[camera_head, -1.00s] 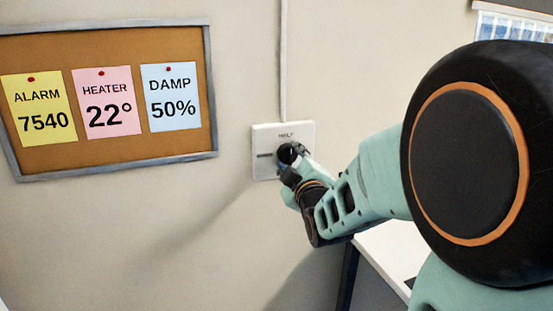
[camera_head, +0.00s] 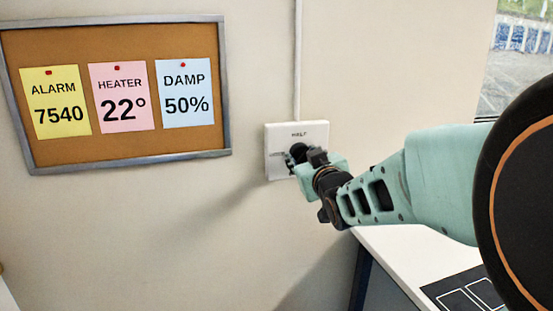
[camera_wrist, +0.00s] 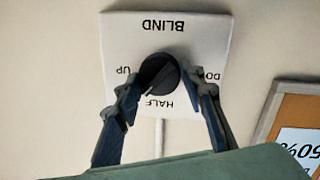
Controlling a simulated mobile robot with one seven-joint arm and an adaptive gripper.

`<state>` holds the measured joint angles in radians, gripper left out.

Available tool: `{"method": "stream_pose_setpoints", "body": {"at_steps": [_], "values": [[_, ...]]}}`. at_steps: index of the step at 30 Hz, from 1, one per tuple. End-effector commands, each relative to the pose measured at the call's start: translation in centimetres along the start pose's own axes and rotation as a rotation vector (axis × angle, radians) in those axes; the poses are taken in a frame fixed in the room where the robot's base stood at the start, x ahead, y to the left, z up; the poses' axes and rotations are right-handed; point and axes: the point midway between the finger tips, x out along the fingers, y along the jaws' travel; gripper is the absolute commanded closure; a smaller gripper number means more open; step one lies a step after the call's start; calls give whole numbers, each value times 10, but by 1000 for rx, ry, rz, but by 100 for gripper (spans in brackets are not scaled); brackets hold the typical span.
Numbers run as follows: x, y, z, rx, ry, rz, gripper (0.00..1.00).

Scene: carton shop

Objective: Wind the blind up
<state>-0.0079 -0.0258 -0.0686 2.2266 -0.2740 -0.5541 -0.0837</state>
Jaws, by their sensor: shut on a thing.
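The wall control (camera_head: 317,131) is a white plate; the wrist view shows it upside down (camera_wrist: 208,35), marked BLIND, UP, HALF and DOWN. Its round black knob (camera_wrist: 158,72) carries a pointer mark that seems to lie between HALF and UP. My gripper (camera_wrist: 168,90) has a finger on either side of the knob and is shut on it; in the head view my gripper (camera_head: 303,160) covers much of the plate. The window (camera_head: 520,60) at the top right shows bare glass with fence and greenery outside; no blind shows in this part.
A cork board (camera_head: 120,143) with yellow, pink and blue notes hangs left of the control. A white table (camera_head: 405,250) with a dark panel stands below my arm at the right. A pale conduit (camera_head: 298,60) runs up from the plate.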

Motion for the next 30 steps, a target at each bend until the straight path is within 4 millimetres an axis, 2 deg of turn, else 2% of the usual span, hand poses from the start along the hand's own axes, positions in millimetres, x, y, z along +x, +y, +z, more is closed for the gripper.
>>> {"method": "stream_pose_setpoints", "body": {"at_steps": [18, 30], "values": [[0, 5, -5, 571, -47, -69, 87], [1, 5, -4, 823, -64, -100, 87]]}}
